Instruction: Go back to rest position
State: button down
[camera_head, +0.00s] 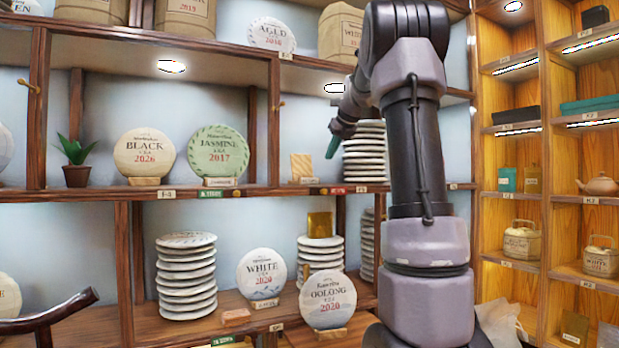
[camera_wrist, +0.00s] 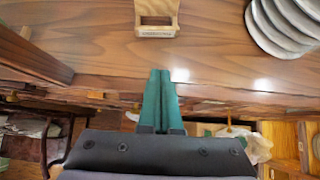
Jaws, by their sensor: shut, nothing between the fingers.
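My gripper (camera_head: 333,147) is in front of the middle shelf in the head view, beside a stack of pale tea cakes (camera_head: 364,153). In the wrist view its green fingers (camera_wrist: 158,98) are together with nothing between them. Ahead of the fingertips in the wrist view is an empty wooden stand (camera_wrist: 156,31) on the shelf board. A small wooden stand also shows on the middle shelf in the head view (camera_head: 301,167). My arm hides part of the shelves behind it.
A BLACK 2026 cake (camera_head: 144,153) and a green JASMINE 2017 cake (camera_head: 218,152) stand left on the middle shelf. WHITE (camera_head: 261,274) and OOLONG (camera_head: 327,300) cakes stand below, near a cake stack (camera_head: 186,276). A dark wooden chair (camera_head: 50,315) is at lower left.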

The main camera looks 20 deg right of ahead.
jog(key=s+a+f+n+y, duration=0.1)
jog(key=s+a+f+n, duration=0.1)
jog(key=s+a+n, duration=0.75)
jog(key=s+a+f+n, duration=0.4)
jog(key=s+f+n, duration=0.1)
jog(key=s+n, duration=0.2)
jog(key=s+a+f+n+g, duration=0.1)
jog(key=s+a+f+n, duration=0.2)
jog(key=s+f+n, duration=0.2)
jog(key=s+a+f+n, duration=0.4)
jog(key=s+n, duration=0.5)
jog(key=s, duration=0.3)
jog(key=shift+a+f+n+g+y, duration=0.3)
jog(key=shift+f+n+g, duration=0.1)
jog(key=shift+f, duration=0.25)
jog(key=shift+s, duration=0.1)
